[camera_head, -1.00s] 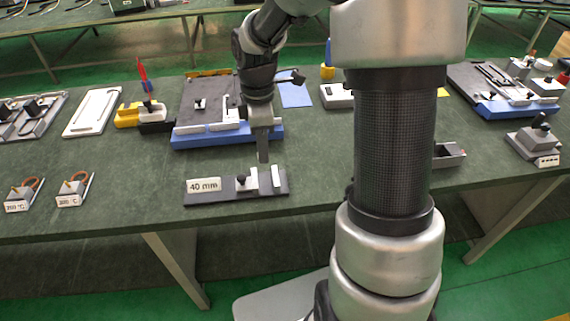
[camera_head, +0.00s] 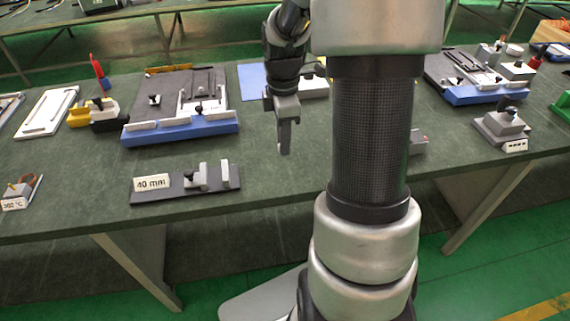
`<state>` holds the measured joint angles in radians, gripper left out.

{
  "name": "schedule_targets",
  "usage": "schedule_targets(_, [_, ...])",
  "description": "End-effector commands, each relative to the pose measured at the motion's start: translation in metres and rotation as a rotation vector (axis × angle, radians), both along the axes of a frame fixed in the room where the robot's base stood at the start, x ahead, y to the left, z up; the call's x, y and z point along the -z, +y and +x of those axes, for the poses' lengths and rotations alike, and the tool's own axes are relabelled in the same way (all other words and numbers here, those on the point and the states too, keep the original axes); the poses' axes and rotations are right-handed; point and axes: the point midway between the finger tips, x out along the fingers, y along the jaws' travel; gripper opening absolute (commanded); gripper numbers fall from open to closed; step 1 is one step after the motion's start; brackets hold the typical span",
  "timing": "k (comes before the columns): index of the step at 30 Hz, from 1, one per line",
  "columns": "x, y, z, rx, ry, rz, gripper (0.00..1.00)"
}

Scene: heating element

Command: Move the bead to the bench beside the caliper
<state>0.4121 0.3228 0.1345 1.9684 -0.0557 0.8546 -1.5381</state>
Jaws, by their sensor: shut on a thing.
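My gripper (camera_head: 284,148) points down above the bench (camera_head: 90,165), right of the caliper. Its narrow fingers are together. Whatever is between the fingertips is too small to make out, and I cannot identify a bead elsewhere. What looks like the caliper (camera_head: 186,183) is a dark flat plate labelled "40 mm" with two light grey upright jaws and a dark knob. It lies near the front edge, left of and nearer than my gripper, with bare bench between them.
A blue-edged fixture (camera_head: 182,132) stands behind the caliper. A small block labelled "360 °C" (camera_head: 20,192) is at far left. A grey block with a label plate (camera_head: 503,129) is at right. My column hides part of the bench and a small grey tray (camera_head: 417,142).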

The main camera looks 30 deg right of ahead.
Motion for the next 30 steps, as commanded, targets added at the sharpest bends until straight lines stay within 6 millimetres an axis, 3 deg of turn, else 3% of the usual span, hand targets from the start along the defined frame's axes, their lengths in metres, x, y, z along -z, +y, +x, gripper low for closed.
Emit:
schedule_targets(3, [0.023,0.000,0.000,-0.001,0.002,0.001,0.00])
schedule_targets(10, [0.041,0.001,0.000,-0.001,0.001,0.000,0.00])
schedule_targets(15, [0.066,0.001,0.000,-0.002,0.002,0.001,0.00])
schedule_targets(27, [0.073,0.001,0.000,-0.001,-0.001,0.000,0.00])
schedule_targets(28, [0.073,0.001,0.000,-0.001,-0.001,0.000,0.20])
schedule_targets(30, [0.072,0.001,0.000,-0.001,-0.001,0.000,0.32])
